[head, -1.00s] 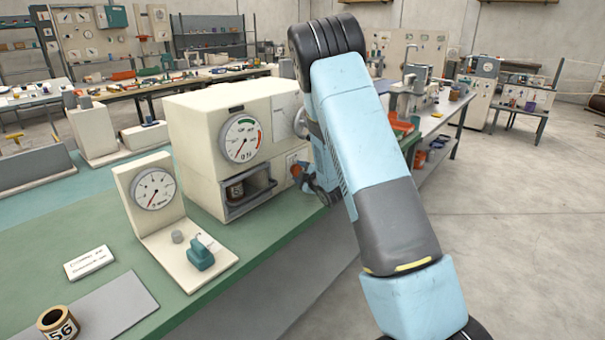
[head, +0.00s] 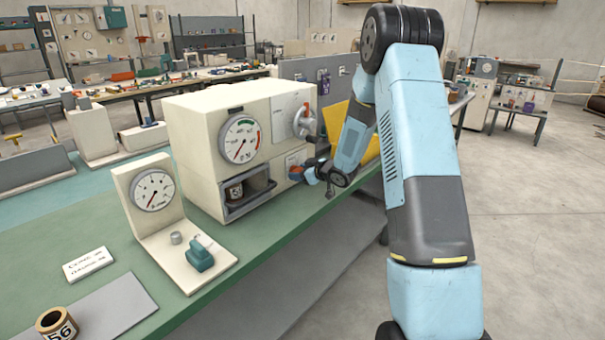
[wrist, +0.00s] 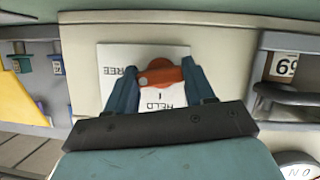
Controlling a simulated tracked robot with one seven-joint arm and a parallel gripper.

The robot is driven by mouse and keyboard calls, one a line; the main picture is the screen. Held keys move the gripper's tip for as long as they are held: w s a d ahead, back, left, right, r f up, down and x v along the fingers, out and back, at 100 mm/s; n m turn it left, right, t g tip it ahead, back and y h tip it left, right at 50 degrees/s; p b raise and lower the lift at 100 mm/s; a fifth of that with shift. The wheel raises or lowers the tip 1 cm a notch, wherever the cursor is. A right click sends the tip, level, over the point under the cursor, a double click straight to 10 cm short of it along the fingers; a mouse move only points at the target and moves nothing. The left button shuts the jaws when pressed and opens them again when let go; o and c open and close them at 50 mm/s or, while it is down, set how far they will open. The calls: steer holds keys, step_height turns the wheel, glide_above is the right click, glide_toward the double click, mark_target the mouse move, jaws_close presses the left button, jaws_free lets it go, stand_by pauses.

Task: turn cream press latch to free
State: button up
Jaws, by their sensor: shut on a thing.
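The cream press (head: 205,130) stands on the green bench with a dial, a crank handle and an open bay in its front. Its orange-red latch (wrist: 160,75) sits on a white plate (wrist: 115,55) in the wrist view. The plate reads FREE and HELD, upside down in that view. My gripper (wrist: 161,80) is shut on the latch, one blue finger at each end of its bar. The bar lies nearly level in the wrist view, slightly tilted. I cannot tell which end is its pointer. In the head view my gripper (head: 309,174) reaches the press's lower right front.
The crank handle (head: 304,123) is just above my gripper. A numbered spool (head: 236,191) sits in the press bay. A gauge stand (head: 152,195) with a teal knob is left of it. A yellow panel (head: 363,125) stands behind my arm. Open floor lies right.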

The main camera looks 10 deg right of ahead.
steer(key=shift+w+m+g+y, duration=0.1)
steer(key=shift+m+g+y, duration=0.2)
steer(key=shift+m+y, duration=0.3)
steer(key=shift+r+m, duration=0.15)
steer(key=shift+m, duration=0.15)
steer(key=o, duration=1)
steer(key=shift+o, duration=0.2)
steer(key=shift+d, duration=0.1)
steer(key=shift+d, duration=0.1)
steer(key=v, duration=1.3)
steer(key=shift+s, duration=0.25)
steer(key=shift+r, duration=0.1)
steer(key=shift+r, duration=0.1)
